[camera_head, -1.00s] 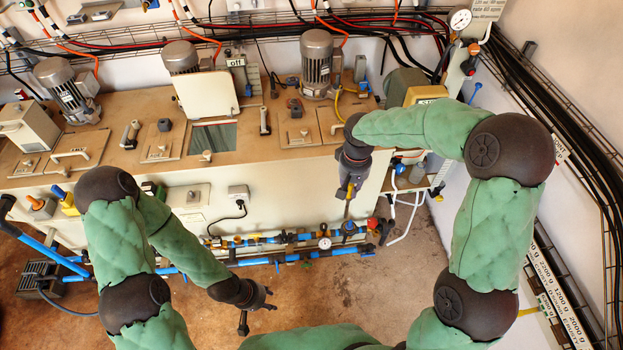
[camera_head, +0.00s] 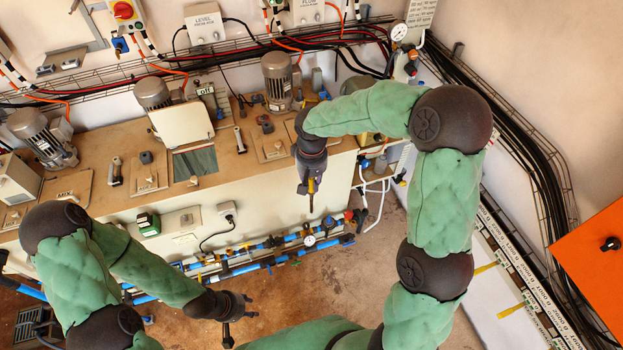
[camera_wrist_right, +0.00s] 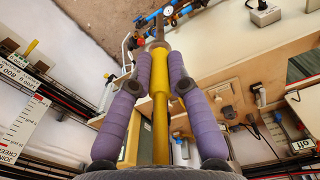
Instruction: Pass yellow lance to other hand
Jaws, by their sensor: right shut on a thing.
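The yellow lance (camera_head: 311,186) hangs from my right gripper (camera_head: 310,178), pointing down in front of the tank's front wall. In the right wrist view the lance (camera_wrist_right: 160,120) runs between the two purple fingers of the right gripper (camera_wrist_right: 159,66), which are shut on its thicker yellow part. Its narrow brownish tip extends past the fingertips. My left gripper (camera_head: 240,318) is lower and to the left, above the floor, its fingers spread and empty. It is clearly apart from the lance.
Behind the grippers stands a long tank (camera_head: 230,165) with motors and hatches on top. Blue pipes with valves (camera_head: 265,247) run along its lower front. An orange panel (camera_head: 590,262) is at the right edge. Brown floor (camera_head: 370,270) between the arms is open.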

